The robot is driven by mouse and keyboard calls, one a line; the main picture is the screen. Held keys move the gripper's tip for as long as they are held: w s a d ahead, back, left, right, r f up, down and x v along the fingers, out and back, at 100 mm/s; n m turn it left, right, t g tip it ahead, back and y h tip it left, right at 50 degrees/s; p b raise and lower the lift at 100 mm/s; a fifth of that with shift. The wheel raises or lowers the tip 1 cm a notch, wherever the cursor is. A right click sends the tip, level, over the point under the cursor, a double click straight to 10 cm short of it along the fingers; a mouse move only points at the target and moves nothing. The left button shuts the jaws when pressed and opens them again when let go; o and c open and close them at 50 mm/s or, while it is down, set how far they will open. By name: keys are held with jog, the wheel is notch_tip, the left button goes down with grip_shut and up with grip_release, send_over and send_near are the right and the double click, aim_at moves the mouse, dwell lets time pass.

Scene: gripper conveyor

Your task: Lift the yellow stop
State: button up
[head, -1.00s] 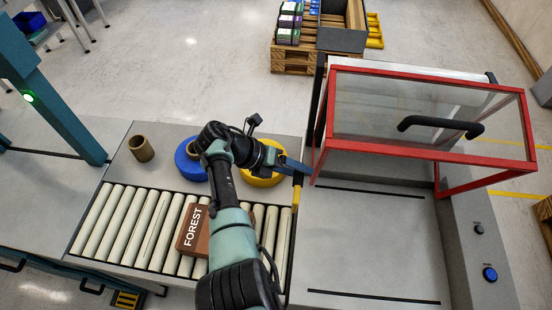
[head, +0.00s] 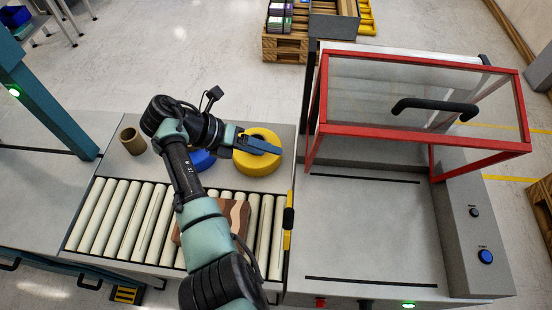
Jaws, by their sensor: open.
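The yellow stop (head: 287,239) stands at the right end of the roller conveyor, beside the machine bed, with a black part (head: 289,216) on it. Whether it is raised or lowered is hard to tell from this angle. My gripper (head: 276,149) is above the yellow roll, up the picture from the stop and apart from it. Its blue fingers point right. It is open and I see nothing held in it.
The yellow roll (head: 250,168), a blue roll (head: 203,161) and a brown tube (head: 132,142) stand behind the rollers (head: 113,215). My arm partly covers a brown box (head: 238,214) on the rollers. A red-framed clear hood (head: 420,135) is raised over the bare machine bed (head: 365,235).

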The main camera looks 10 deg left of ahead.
jog(key=s+d+r+m+t+y+b, duration=0.1)
jog(key=s+m+t+y+b, duration=0.3)
jog(key=m, duration=1.3)
jog(key=s+m+t+h+b, duration=0.1)
jog(key=s+m, duration=0.6)
jog(key=m, duration=1)
jog(key=p+x, duration=0.2)
jog(key=x, duration=1.1)
jog(key=shift+d+f, duration=0.1)
grip_shut()
